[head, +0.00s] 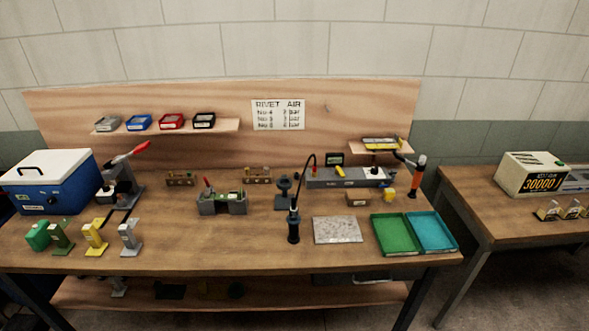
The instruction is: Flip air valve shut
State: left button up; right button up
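A long grey unit (352,178) lies at the back right of the wooden workbench (190,235). A small yellow lever (340,171) shows at its left part and looks tilted; it may be the air valve's handle. Whether it is open or shut is too small to tell. A black hose (309,160) arcs near the unit's left end to a dark upright tool (293,230) in front. Neither of my grippers is in the head view.
A green tray (395,234), a blue tray (431,232) and a speckled plate (338,230) lie at the front right. An orange-handled tool (418,176) stands behind them. A blue cooler (48,182) stands at the left. The bench's front middle is clear.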

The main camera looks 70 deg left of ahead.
aim_at(337, 171)
jog(key=u, duration=1.95)
jog(key=i+l+z, duration=0.25)
jog(key=i, duration=0.3)
jog(key=i+l+z, duration=0.15)
jog(key=i+z, duration=0.15)
jog(key=i, duration=0.25)
